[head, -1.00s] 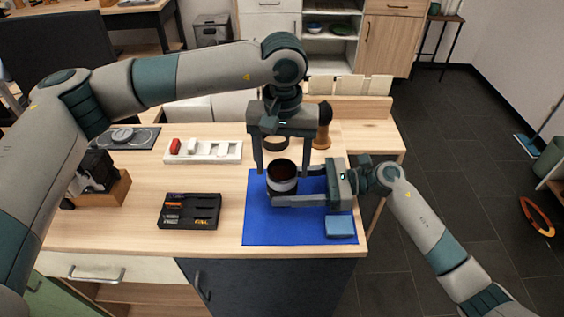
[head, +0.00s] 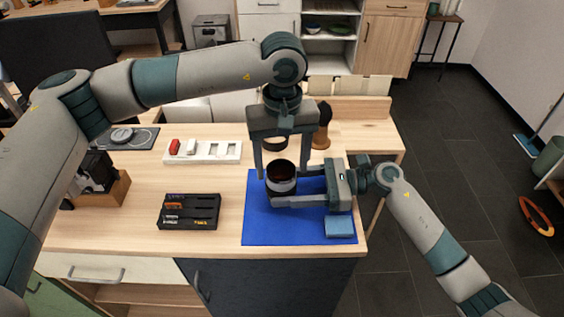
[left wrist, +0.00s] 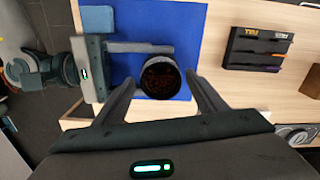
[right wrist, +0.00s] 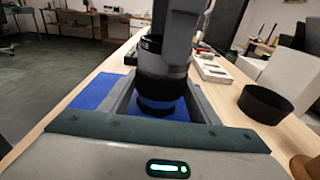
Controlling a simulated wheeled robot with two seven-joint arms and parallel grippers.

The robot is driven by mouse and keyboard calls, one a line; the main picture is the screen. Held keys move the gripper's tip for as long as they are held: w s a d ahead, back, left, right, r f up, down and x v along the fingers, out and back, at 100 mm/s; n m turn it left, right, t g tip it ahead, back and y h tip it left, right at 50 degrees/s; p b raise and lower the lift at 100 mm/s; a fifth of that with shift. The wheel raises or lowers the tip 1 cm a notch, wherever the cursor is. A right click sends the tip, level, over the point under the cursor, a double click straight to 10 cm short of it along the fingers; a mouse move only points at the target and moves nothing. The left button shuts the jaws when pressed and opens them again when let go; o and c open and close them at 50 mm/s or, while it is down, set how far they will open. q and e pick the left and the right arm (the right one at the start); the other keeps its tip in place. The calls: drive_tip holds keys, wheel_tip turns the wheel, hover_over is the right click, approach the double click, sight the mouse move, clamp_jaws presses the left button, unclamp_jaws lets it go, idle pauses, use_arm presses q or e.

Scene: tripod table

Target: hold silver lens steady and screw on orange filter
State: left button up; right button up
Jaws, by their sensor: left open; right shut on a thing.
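The silver lens (head: 283,187) stands upright above the blue mat, its pale band showing between dark parts. A dark ring with reddish-brown glass, apparently the orange filter (head: 281,168), is at its top; I cannot tell whether it is threaded on. The glass also shows in the left wrist view (left wrist: 160,78). My right gripper (head: 277,198) is shut on the lens from the right, low down. My left gripper (head: 282,176) points down from above, open, with fingers on either side of the lens top and gaps visible. In the right wrist view, the lens (right wrist: 163,85) is between my right fingers.
The blue mat (head: 262,231) holds a light-blue block (head: 340,227) at its front right. A black ring (head: 276,143) and a dark-topped wooden object (head: 323,125) stand behind. A black tray (head: 189,222) and a white tray (head: 229,152) lie left. Bare wood separates them.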

use_arm(q)
drive_tip(key=shift+n, duration=1.3)
drive_tip(key=shift+n, duration=1.5)
drive_tip(key=shift+n, duration=1.5)
drive_tip(key=c, duration=1.2)
